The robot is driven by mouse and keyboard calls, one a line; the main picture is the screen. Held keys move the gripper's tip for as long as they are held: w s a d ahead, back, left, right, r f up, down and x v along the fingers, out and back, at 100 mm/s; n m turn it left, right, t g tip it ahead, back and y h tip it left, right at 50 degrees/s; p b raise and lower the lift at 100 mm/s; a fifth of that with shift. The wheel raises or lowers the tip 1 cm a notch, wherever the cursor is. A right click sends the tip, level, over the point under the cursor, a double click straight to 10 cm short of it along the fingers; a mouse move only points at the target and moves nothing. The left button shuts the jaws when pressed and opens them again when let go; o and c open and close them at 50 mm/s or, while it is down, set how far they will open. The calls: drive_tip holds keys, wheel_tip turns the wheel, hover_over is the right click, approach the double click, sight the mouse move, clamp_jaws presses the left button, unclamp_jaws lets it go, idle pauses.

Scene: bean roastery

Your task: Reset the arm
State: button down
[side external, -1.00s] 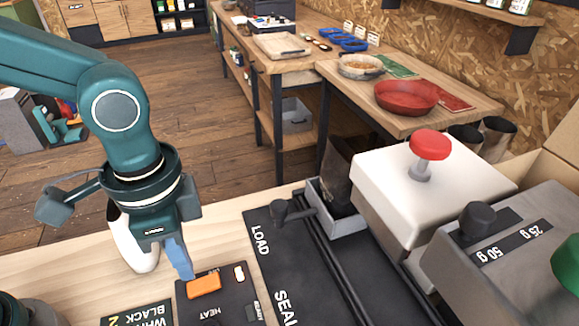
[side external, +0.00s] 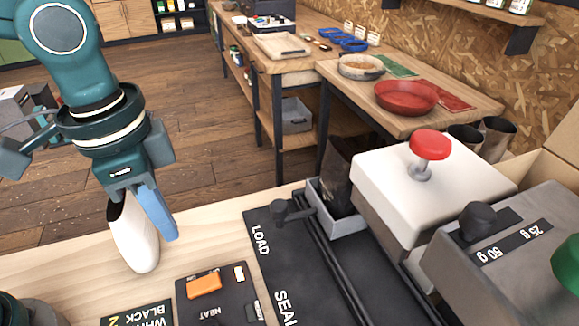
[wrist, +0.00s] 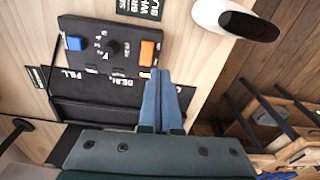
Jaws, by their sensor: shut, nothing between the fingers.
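My gripper (side external: 168,236) is shut and empty, its blue fingers together and pointing down. In the side external view it is in the air above the wooden bench, up and left of the orange switch (side external: 204,286) on the black control panel (side external: 228,295). It overlaps the right edge of the white, open-topped vessel (side external: 132,240) in that view; I cannot tell whether they touch. In the wrist view the shut fingers (wrist: 160,78) show just below the orange switch (wrist: 150,53), and the vessel (wrist: 225,16) is at the upper right, apart from them.
A black sealing station with rails (side external: 290,262) lies right of the panel. A grey tray (side external: 340,222) holds a dark bag (side external: 337,172). A white machine with a red knob (side external: 430,146) and a grey dispenser (side external: 505,255) stand at the right. Bare bench (side external: 205,245) lies behind the panel.

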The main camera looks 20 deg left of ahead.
drive_tip(key=s+a+r+n+t, duration=0.2)
drive_tip(key=s+a+n+t, duration=0.2)
drive_tip(key=a+n, duration=0.4)
drive_tip(key=a, duration=0.3)
drive_tip(key=shift+s+t, duration=0.35)
drive_tip(key=shift+t, duration=0.05)
